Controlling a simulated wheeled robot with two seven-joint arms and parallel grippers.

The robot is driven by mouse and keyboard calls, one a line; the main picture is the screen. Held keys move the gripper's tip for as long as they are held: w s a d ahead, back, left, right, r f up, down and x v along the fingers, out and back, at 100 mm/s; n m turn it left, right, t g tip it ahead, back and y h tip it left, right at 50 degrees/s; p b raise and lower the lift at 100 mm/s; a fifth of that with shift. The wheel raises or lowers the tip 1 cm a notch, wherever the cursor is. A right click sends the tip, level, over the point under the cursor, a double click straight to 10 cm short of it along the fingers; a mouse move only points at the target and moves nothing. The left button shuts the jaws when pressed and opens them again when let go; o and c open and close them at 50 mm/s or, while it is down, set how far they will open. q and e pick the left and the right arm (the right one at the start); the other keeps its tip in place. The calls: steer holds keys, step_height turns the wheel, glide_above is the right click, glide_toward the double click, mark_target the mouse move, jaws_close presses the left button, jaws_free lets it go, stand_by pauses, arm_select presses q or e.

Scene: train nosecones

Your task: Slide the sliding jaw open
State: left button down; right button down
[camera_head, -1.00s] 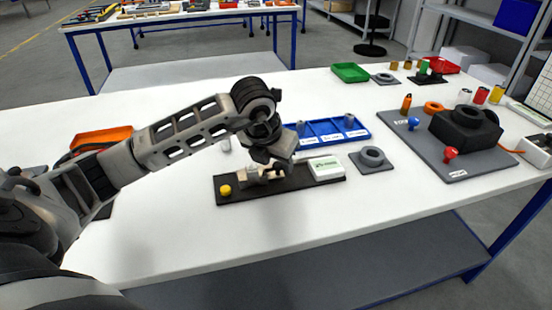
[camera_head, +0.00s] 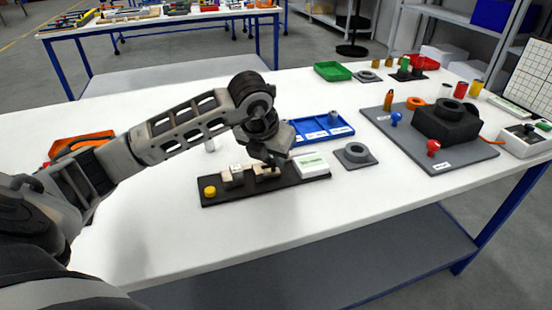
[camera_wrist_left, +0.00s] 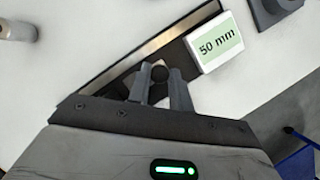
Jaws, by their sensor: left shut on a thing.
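The vise-like fixture has a long black base (camera_head: 222,195) lying on the white table. My right gripper is not in view.
A white "50 mm" block (camera_head: 311,165) sits at the base's right end. A blue tray (camera_head: 318,131) is behind, a grey ring fixture (camera_head: 355,155) to the right, and an orange bin (camera_head: 80,142) at left. The table in front of the base is clear.

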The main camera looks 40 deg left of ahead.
arm_select(q)
steer(key=c, duration=1.3)
jaws_free()
steer(key=shift+w+d+r, duration=0.15)
steer(key=shift+w, duration=0.05)
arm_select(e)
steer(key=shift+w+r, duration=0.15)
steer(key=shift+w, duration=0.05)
arm_select(q)
steer(key=shift+s, duration=0.1)
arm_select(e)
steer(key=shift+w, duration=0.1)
arm_select(q)
steer(key=v, duration=1.5)
steer(key=shift+s+r, duration=0.15)
steer(key=shift+r, duration=0.2)
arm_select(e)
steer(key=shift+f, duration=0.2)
